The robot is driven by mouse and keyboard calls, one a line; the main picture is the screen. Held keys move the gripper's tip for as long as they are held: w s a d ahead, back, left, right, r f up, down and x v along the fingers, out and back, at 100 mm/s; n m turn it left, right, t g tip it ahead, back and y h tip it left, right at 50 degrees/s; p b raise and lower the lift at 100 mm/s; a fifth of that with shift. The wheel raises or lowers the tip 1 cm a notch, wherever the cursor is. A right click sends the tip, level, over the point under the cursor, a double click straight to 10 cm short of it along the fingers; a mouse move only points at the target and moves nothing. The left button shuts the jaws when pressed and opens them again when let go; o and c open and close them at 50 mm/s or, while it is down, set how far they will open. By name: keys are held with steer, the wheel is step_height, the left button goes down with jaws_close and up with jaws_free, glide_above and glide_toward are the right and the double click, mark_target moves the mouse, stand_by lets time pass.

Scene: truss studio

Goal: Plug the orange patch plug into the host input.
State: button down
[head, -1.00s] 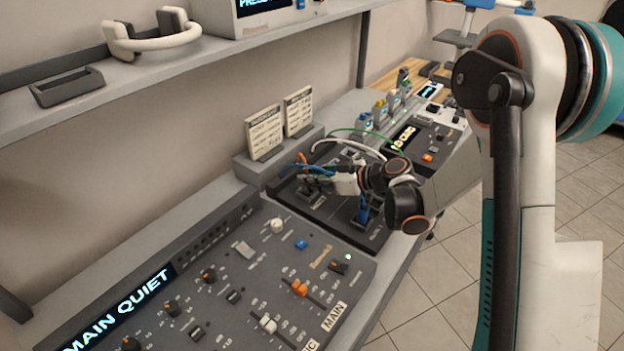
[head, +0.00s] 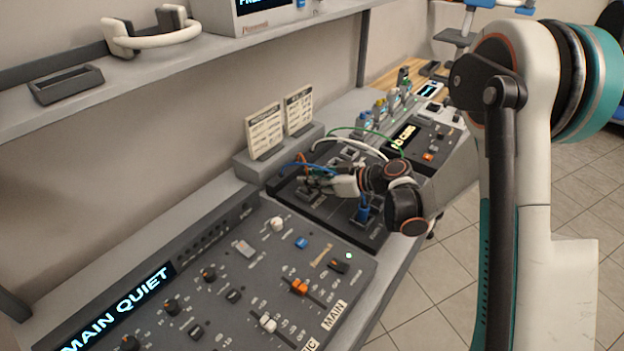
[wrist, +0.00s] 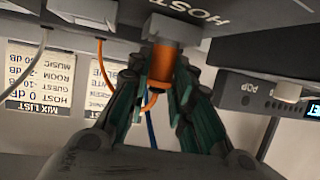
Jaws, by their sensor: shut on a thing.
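My gripper (wrist: 160,88) is shut on the orange patch plug (wrist: 162,64), with a teal-padded finger on each side of it. An orange cable curves from the plug's lower end in the wrist view. The plug's upper end meets a grey block, the host input (wrist: 175,28), beside the lettering HOST. I cannot tell how deep the plug sits in it. In the head view my gripper (head: 325,185) is low over the dark patch panel (head: 335,212), and its fingers hide the plug and socket there.
Two label cards (head: 265,130) stand behind the panel. A blue plug (head: 364,212) stands to the right of my gripper. Blue, white and green cables arch close by. The mixer console (head: 230,295) with knobs and faders lies in front. A shelf (head: 130,75) runs along the wall above.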

steer(key=shift+f, duration=0.1)
steer(key=c, duration=1.7)
jaws_free()
steer(key=p+v, duration=0.1)
steer(key=v, duration=1)
steer(key=shift+f, duration=0.1)
